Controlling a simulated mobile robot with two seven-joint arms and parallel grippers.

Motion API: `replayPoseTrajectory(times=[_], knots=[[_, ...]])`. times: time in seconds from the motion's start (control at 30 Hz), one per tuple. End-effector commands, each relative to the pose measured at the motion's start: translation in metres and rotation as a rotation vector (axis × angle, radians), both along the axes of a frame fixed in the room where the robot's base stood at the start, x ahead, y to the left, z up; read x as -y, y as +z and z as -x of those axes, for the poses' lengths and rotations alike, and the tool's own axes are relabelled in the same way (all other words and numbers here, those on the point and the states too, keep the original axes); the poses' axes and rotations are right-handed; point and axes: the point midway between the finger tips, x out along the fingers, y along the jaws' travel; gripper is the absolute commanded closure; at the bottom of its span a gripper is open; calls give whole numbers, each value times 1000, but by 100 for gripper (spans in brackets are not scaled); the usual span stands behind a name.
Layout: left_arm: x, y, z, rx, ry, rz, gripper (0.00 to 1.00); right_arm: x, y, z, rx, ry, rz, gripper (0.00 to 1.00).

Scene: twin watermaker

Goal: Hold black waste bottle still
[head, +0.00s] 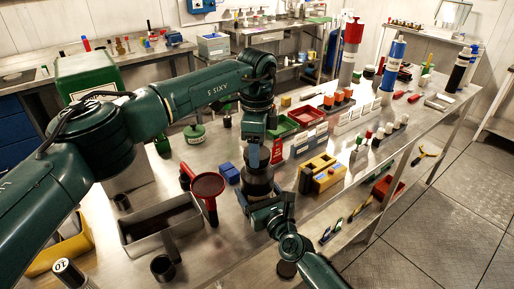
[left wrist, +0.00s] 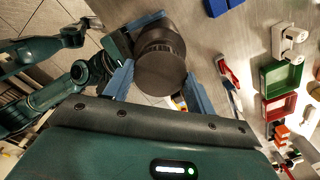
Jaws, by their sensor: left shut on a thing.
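The black waste bottle (head: 258,183) stands upright at the near edge of the metal bench in the head view. Its round, ribbed dark top (left wrist: 160,58) shows in the left wrist view. My left gripper (head: 260,158) comes down on it from above and is shut on it, with one blue finger on each side in the left wrist view (left wrist: 160,88). My right gripper (head: 262,203) is low at the bottle, coming from the near side. A blue finger of it shows beside the bottle, but its grip is partly hidden.
A red round-headed tool (head: 208,188) and a grey open bin (head: 160,224) are left of the bottle. A blue block (head: 230,172) is close by. A yellow box (head: 322,173) stands to the right. Red and green trays (head: 307,117) lie behind. Floor is free beyond the bench's right edge.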

Motion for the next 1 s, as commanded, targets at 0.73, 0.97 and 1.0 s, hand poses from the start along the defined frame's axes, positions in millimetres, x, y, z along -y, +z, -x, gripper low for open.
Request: replayPoseTrajectory(times=[0.73, 0.97, 1.0], knots=[[0, 37, 0, 1, 0, 0, 72, 0, -1, 0, -1, 0, 0, 7], [0, 37, 0, 1, 0, 0, 72, 0, 0, 0, 0, 0, 0, 0], [0, 37, 0, 1, 0, 0, 72, 0, 0, 0, 0, 0, 0, 0]])
